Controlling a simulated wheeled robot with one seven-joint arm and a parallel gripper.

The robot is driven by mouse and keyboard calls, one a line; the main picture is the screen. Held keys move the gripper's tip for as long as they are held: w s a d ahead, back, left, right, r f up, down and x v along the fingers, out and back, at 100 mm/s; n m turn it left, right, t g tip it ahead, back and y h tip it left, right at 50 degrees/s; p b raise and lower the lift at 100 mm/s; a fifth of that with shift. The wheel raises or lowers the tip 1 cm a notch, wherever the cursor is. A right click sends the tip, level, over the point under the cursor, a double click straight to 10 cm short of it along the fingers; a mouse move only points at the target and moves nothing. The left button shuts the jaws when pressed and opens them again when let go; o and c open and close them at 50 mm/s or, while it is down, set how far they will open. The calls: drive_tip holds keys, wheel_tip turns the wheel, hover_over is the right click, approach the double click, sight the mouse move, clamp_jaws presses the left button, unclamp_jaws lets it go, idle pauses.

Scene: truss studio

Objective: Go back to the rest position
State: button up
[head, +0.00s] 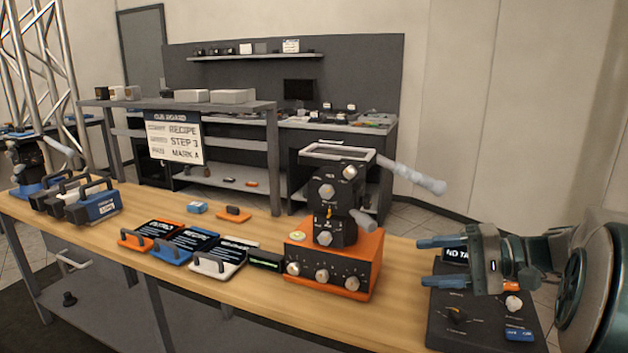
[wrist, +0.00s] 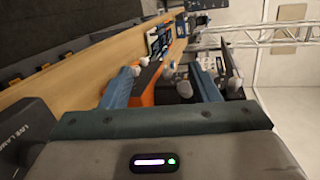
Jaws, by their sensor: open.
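My gripper (head: 432,263) reaches in from the right in the head view, above the black control panel at the table's right end. Its two blue fingers are spread apart and point left, with nothing between them. In the wrist view my gripper (wrist: 165,85) also shows open and empty, with the orange-based device beyond the fingers. The orange device (head: 335,265) with black knobbed units stacked on it stands left of my gripper, apart from it.
The wooden table (head: 400,250) carries several handled plates, including a white one (head: 218,258), and handled blocks such as the blue one (head: 95,205) at left. The black control panel (head: 480,320) lies under my gripper. A grey shelf bench (head: 250,110) stands behind.

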drive_tip(key=s+a+n+g+h+p, duration=0.1)
drive_tip(key=s+a+g+h+p, duration=0.3)
drive_tip(key=s+a+h+p, duration=0.4)
drive_tip(key=s+d+n+t+h+p, duration=0.1)
drive_tip(key=s+n+t+h+p, duration=0.1)
drive_tip(key=s+h+p, duration=0.3)
drive_tip(key=s+n+h, duration=0.1)
drive_tip(key=s, duration=0.2)
drive_tip(key=shift+d+p, duration=0.35)
drive_tip(key=shift+p, duration=0.05)
